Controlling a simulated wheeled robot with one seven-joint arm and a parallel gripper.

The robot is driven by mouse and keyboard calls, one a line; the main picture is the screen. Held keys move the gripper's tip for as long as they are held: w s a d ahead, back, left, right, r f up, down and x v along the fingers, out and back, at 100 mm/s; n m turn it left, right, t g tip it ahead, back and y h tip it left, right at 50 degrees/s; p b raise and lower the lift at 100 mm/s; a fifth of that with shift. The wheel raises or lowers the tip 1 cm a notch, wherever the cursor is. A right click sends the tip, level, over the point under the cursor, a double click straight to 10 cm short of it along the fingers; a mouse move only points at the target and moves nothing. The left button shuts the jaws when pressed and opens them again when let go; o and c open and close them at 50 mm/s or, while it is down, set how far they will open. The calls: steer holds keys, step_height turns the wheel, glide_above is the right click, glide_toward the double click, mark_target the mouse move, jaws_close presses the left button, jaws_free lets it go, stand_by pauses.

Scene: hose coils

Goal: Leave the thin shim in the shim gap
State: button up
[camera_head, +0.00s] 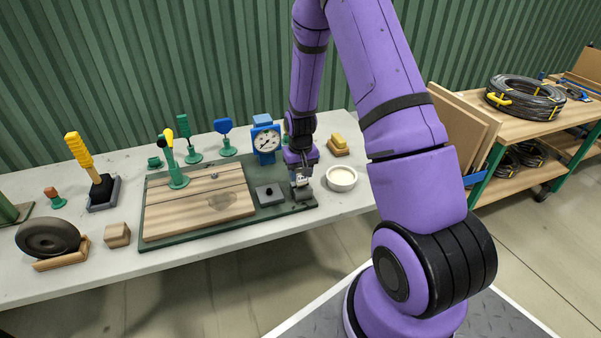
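My gripper (301,189) points down at the right end of the dark green base plate (190,247), just right of a grey block (270,196) with a dark spot on top. The fingertips are small and dark here. I cannot tell whether they are open or shut, or whether they hold anything. A wooden board (170,213) lies on the base plate, with a narrow gap between its right end and the grey block. I cannot pick out a thin shim, and I cannot tell which opening is the shim gap.
A white bowl (341,179) stands close to the right of my gripper. A blue dial gauge (266,141) and several coloured-handled tools stand behind. A wooden block (117,235) and dark wheel (48,238) are at left. The table front is clear. Hose coils (526,97) lie on the right cart.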

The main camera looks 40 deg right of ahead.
steer(key=o, duration=0.5)
step_height(320, 180, up, 11)
steer(key=shift+f, duration=0.1)
stand_by(0.3)
steer(key=s+a+r+t, duration=0.1)
steer(key=s+a+r, duration=0.2)
steer(key=r, duration=0.4)
steer(key=s+a+r+n+t, duration=0.1)
steer(key=s+a+r, duration=0.15)
steer(key=r, duration=0.35)
steer(key=s+a+r, duration=0.2)
steer(key=s+r, duration=0.1)
steer(key=r, duration=0.4)
steer(key=s+a+r+t, duration=0.1)
steer(key=s+a+r, duration=0.1)
steer(key=s, duration=0.4)
steer(key=s+a+r+n+t, duration=0.1)
steer(key=s+r, duration=0.3)
steer(key=s, duration=0.2)
steer(key=s+a+r+n+t, duration=0.1)
steer(key=s+a+r, duration=0.1)
steer(key=s, duration=0.4)
steer(key=shift+s+a+r, duration=0.2)
steer(key=shift+r, duration=0.2)
steer(key=shift+s+a+r, duration=0.15)
steer(key=shift+r, duration=0.2)
